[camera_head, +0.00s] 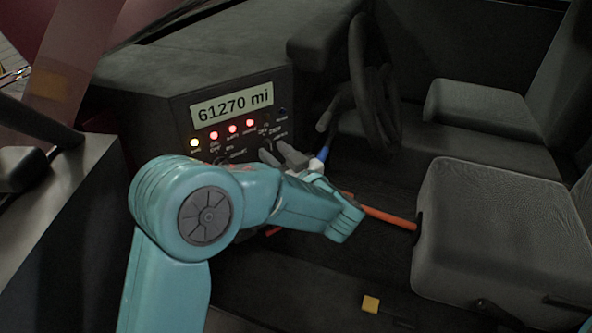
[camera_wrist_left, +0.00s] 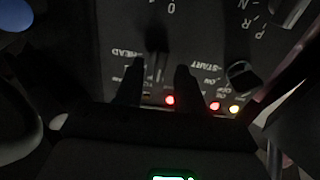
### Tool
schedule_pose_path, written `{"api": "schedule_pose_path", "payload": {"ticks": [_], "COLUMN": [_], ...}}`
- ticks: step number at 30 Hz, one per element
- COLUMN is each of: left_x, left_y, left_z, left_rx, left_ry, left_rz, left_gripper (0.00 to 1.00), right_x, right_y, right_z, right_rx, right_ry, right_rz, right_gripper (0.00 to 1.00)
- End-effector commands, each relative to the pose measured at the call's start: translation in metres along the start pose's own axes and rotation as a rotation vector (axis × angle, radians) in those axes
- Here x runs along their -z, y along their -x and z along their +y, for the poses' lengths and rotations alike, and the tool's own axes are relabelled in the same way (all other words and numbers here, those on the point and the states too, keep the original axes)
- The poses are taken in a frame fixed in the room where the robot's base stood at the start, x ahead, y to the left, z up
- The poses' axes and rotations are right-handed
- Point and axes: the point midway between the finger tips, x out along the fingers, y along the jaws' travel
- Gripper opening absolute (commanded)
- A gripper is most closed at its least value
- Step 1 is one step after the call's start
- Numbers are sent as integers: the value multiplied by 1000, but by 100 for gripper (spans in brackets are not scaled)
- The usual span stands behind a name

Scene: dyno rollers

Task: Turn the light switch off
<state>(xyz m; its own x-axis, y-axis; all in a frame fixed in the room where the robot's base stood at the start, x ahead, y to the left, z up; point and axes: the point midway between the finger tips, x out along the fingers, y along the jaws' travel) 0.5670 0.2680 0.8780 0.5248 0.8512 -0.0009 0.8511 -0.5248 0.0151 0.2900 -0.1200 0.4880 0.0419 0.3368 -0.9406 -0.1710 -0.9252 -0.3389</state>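The dark control panel (camera_head: 185,118) carries a "61270 mi" display with a row of lit lamps below it, one yellow and several red. In the left wrist view the panel appears upside down and dim. There a dark switch lever (camera_wrist_left: 157,62) stands beside lettering that seems to read "HEAD". My left gripper (camera_head: 278,154) is at the lower right of the panel. In the left wrist view its two dark fingers (camera_wrist_left: 158,85) are apart, with the lever showing between them. I cannot tell whether either finger touches it. My right gripper is in neither view.
A dark knob (camera_wrist_left: 243,76) near "START" sits right of the fingers in the wrist view. A blue-tipped lever (camera_head: 323,152) is close to the gripper. The steering wheel (camera_head: 358,60), an orange-red bar (camera_head: 388,217) and grey seats (camera_head: 490,235) lie to the right.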

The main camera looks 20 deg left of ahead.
Motion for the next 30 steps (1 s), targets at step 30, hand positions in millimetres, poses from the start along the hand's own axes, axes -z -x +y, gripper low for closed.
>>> {"api": "schedule_pose_path", "payload": {"ticks": [30], "left_x": [0], "left_y": [152], "left_z": [0], "left_rx": [-1], "left_ry": [1], "left_rz": [0], "left_gripper": [38], "right_x": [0], "right_y": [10], "right_z": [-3], "right_rx": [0], "right_ry": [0], "right_rz": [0], "right_gripper": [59]}}
